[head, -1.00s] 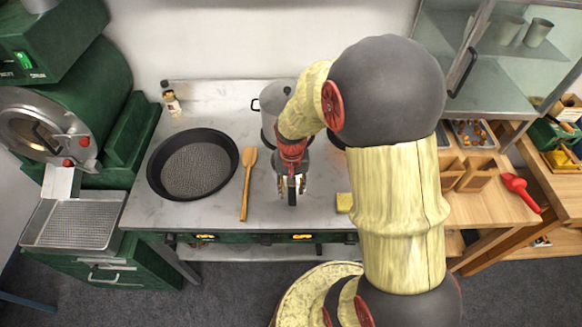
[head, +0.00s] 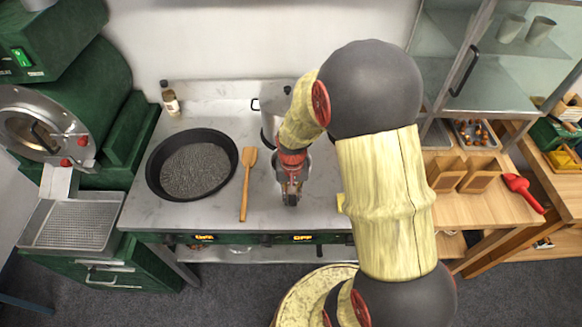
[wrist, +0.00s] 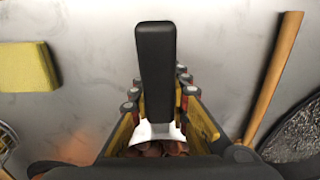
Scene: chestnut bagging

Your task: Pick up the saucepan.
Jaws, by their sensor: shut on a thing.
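The saucepan's metal body (head: 304,164) shows beside and behind my gripper on the stove top, largely hidden by my arm. Its black handle (wrist: 155,75) points up the wrist view, between the jaws. My gripper (head: 291,192) is shut on this handle; the jaws also show in the wrist view (wrist: 157,100). Below the handle, a pale metal part and brown pieces (wrist: 155,148) show between the fingers. I cannot tell whether the pan touches the stove.
A wooden spatula (head: 248,180) and a wide black pan (head: 165,185) lie left of my gripper. A tall pot (head: 270,115) stands behind. A yellow sponge (wrist: 27,67) lies on the other side. A wooden counter (head: 450,205) is at the right.

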